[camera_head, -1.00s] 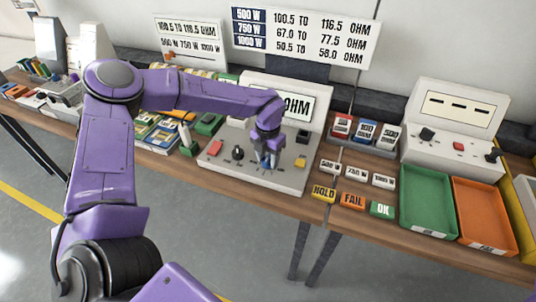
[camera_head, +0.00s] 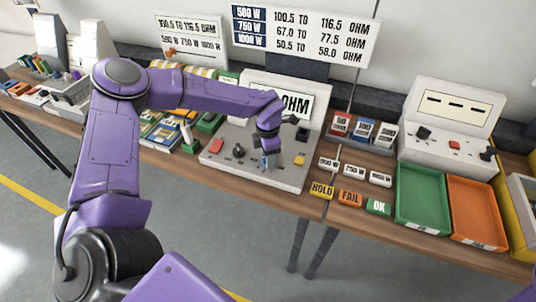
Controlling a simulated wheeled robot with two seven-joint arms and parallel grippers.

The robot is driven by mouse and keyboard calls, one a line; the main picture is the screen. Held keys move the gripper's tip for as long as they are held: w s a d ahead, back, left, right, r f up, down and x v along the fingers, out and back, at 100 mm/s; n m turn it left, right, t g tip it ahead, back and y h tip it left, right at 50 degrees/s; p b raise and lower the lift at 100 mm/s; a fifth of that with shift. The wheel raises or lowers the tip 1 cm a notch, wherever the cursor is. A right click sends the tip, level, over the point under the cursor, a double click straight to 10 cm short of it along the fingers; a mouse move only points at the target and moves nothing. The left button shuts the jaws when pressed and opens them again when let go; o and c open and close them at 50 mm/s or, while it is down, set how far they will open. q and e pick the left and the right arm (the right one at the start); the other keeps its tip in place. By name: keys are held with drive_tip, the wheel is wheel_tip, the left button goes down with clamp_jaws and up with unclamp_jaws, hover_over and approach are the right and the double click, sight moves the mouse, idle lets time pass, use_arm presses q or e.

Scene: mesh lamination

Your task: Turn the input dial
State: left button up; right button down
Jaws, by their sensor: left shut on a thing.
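A grey-white console (camera_head: 222,163) with a sloped front panel and an OHM display (camera_head: 296,103) stands at the middle of the bench. My left gripper (camera_head: 267,163) points down at its panel, right of a black knob (camera_head: 238,150). It is shut on a dial there, which the fingers and wrist almost wholly hide. I cannot read the dial's setting. A red button (camera_head: 216,145) is at the panel's left and a yellow button (camera_head: 299,159) at its right. My right gripper is out of view.
Right of the console are small label blocks, a HOLD block (camera_head: 321,190), a FAIL block (camera_head: 350,197) and an OK block (camera_head: 378,206). Beyond are a green tray (camera_head: 423,198), an orange tray (camera_head: 477,211) and a second console (camera_head: 425,150). Signs stand behind the bench.

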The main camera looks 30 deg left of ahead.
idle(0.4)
use_arm(q)
drive_tip(key=o, duration=1.1)
drive_tip(key=shift+c, duration=0.2)
wheel_tip(320, 180, up, 10)
drive_tip(key=shift+f+b, duration=0.2)
drive_tip(key=shift+b, duration=0.95)
drive_tip(key=shift+r, duration=0.5)
